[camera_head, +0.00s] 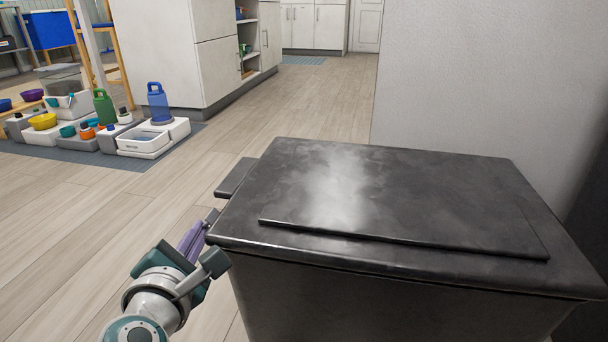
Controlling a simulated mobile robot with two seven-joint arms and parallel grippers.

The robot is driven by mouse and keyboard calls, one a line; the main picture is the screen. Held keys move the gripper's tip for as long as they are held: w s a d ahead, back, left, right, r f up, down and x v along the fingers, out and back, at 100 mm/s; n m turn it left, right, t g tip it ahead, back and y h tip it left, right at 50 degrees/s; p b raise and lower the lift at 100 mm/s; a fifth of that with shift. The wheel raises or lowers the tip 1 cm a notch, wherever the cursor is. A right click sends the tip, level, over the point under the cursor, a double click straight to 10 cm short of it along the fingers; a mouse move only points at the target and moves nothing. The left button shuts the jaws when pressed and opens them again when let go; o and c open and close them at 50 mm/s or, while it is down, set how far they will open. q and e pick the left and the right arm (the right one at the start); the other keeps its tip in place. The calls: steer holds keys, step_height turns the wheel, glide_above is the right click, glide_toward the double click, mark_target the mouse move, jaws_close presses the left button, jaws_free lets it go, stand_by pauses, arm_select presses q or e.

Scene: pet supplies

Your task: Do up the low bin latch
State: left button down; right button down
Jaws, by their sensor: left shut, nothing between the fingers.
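A large dark grey bin (385,200) with a flat scuffed lid fills the right foreground. Its lid lies down on the body, with a raised strip along the near part. A dark flat piece (235,178) juts from the bin's left side near the lid's edge; I cannot tell if it is the latch or whether it is done up. My left gripper (205,222) is shut and empty, close against the bin's left side, just nearer than that piece. Its tips are partly hidden by the lid's edge, so contact cannot be told. My right gripper is not in view.
A pale wall (470,80) stands right behind the bin. The wood floor to the left is clear. Further back, a blue-grey mat (105,157) holds bowls, bottles and pet feeders beside a white cabinet (160,55).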

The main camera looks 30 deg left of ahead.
arm_select(q)
steer(key=r+m, duration=0.1)
steer(key=d+r+m+y, duration=0.1)
steer(key=m, duration=0.1)
steer(key=shift+w+d+r+t+y, duration=0.1)
steer(key=shift+w+d+t+y, duration=0.1)
steer(key=shift+t+y, duration=0.1)
steer(key=shift+a, duration=0.1)
